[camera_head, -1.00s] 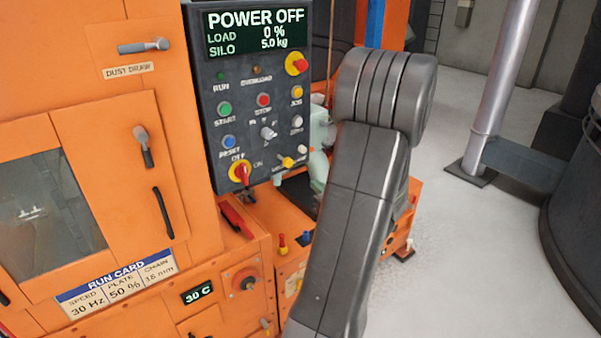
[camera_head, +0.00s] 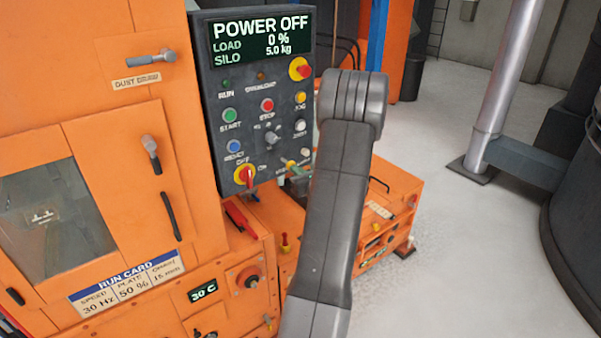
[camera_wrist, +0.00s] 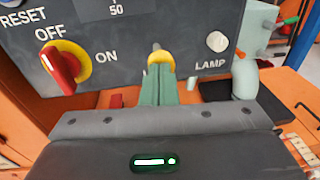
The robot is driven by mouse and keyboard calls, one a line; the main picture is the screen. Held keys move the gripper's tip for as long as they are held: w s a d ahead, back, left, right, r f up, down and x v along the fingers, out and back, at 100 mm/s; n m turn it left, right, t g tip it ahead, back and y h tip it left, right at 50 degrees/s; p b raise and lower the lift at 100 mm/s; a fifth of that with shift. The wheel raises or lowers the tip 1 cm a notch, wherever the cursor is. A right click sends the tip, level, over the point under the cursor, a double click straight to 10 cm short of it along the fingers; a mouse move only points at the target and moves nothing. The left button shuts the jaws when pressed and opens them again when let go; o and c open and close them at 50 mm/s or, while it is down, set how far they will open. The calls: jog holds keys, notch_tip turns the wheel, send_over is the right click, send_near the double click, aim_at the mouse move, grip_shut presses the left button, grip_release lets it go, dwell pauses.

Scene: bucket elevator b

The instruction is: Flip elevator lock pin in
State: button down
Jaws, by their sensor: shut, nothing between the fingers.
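My gripper (camera_wrist: 157,88) shows in the wrist view as dark green fingers that are shut and empty. Their tips point at a yellow-ringed knob (camera_wrist: 160,58) on the control panel's lower edge; I cannot tell whether they touch. In the head view my arm hides most of the gripper. I cannot say for certain which part is the elevator lock pin. A small yellow-and-red pin-like handle (camera_head: 284,243) stands upright on the orange housing below the panel. A red lever (camera_head: 237,217) lies to its left, under the panel.
The dark control panel (camera_head: 208,130) reads POWER OFF. Its red switch (camera_wrist: 62,68), left of my fingers, is by the OFF mark. A white LAMP button (camera_wrist: 217,41) is to their right. The orange cabinet (camera_head: 130,120) fills the left. Open floor (camera_head: 470,240) lies right.

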aim_at(287, 162)
jog(key=b+x, duration=0.1)
jog(key=x, duration=0.2)
jog(key=shift+s+a+r+b, duration=0.1)
jog(key=shift+r+b, duration=0.1)
jog(key=shift+b, duration=0.2)
dwell(0.3)
